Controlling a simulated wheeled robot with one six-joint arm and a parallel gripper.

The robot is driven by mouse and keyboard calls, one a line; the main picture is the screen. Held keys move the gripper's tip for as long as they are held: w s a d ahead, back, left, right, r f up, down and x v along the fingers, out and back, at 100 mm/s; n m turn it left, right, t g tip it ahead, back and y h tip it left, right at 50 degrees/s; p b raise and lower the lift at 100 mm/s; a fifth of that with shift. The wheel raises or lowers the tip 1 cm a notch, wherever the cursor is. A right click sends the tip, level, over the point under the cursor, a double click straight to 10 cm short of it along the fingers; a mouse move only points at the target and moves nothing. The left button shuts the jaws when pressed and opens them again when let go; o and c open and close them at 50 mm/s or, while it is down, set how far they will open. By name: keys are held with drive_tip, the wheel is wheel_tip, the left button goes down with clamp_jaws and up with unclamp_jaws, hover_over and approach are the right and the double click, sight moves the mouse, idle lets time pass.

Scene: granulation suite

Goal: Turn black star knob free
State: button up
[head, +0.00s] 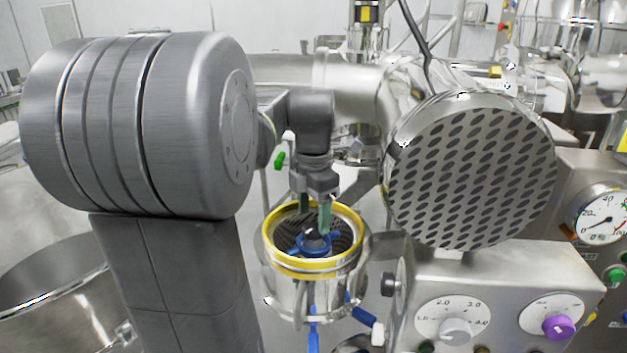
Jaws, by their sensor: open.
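A small dark knob (314,239) sits at the centre of the open vessel, on a blue hub (318,251); its star shape is too small to make out. The vessel has a yellow rim (311,272) and a dark slotted or mesh inside. My gripper (314,219) points down over the vessel mouth, with green fingers. It is open, with its fingers above and around the top of the knob. I cannot tell whether either finger touches it. The right finger hides part of the vessel's far inner wall.
A large perforated steel drum end (470,172) stands close on the right. Below it is a control panel (497,284) with dials, a purple knob (559,327) and a black side knob (388,284). A pressure gauge (602,217) is far right. Blue-handled clamps (313,334) hang below the vessel.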

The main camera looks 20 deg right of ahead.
sight(313, 227)
wheel_tip(313, 227, up, 11)
drive_tip(key=shift+b, duration=0.35)
idle(0.3)
wheel_tip(313, 227, down, 14)
drive_tip(key=shift+r+p, duration=0.1)
drive_tip(key=shift+p, duration=0.55)
